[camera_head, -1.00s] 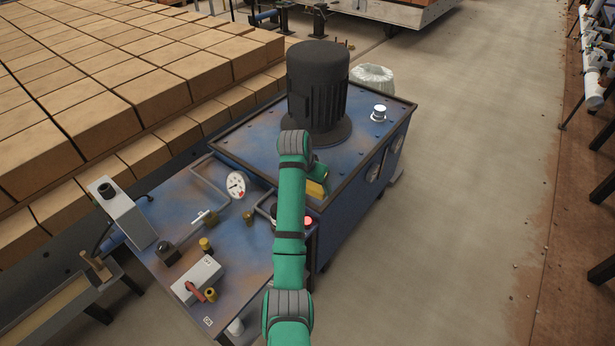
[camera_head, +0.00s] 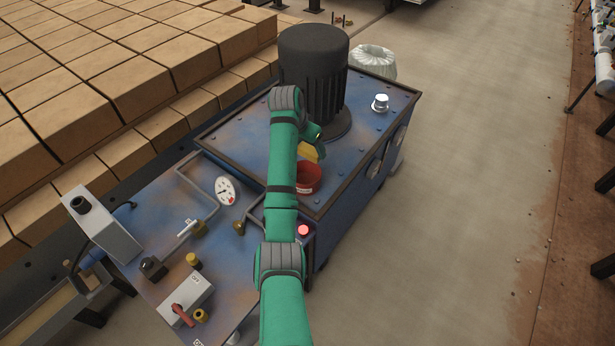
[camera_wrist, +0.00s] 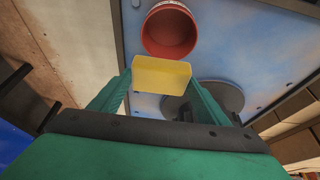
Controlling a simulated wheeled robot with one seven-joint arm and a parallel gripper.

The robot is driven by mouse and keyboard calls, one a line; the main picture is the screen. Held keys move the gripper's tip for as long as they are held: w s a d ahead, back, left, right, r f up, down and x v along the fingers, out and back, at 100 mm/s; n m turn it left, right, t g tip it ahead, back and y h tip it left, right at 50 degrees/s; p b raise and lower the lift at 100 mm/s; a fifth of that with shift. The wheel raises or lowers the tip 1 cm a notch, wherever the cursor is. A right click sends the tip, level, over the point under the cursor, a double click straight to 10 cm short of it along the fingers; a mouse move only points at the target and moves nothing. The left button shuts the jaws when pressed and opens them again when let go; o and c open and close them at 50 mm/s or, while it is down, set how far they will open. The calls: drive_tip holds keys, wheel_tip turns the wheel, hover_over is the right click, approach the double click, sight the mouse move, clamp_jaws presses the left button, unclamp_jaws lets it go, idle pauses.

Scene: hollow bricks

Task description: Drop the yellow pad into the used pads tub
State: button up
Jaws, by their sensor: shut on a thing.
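The yellow pad (camera_wrist: 161,74) is between the two green fingers of my gripper (camera_wrist: 160,85), which is shut on it. In the head view the pad (camera_head: 308,151) shows as a small yellow patch beside my arm, partly hidden by it. A red tub (camera_wrist: 170,32) stands on the blue machine top, just beyond the pad in the wrist view. The tub (camera_head: 308,178) also shows in the head view, partly behind my arm, with a pale label low on its side. The pad is held apart from the tub's inside, near its rim. The tub looks empty where I see inside.
A tall dark motor (camera_head: 313,75) stands on the machine top (camera_head: 362,123) close behind my gripper. A silver cap (camera_head: 380,103) sits to its right. A gauge (camera_head: 227,190), pipes and a switch box (camera_head: 187,298) are at lower left. Stacked bricks (camera_head: 120,60) fill the left.

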sight(307, 152)
drive_tip(key=f, duration=0.3)
drive_tip(key=shift+s+a, duration=0.15)
drive_tip(key=shift+s, duration=0.15)
drive_tip(key=shift+w+f, duration=0.1)
drive_tip(key=shift+f, duration=0.45)
drive_tip(key=o, duration=1.1)
drive_tip(key=shift+c, duration=0.2)
drive_tip(key=v, duration=1)
drive_tip(key=shift+r, duration=0.35)
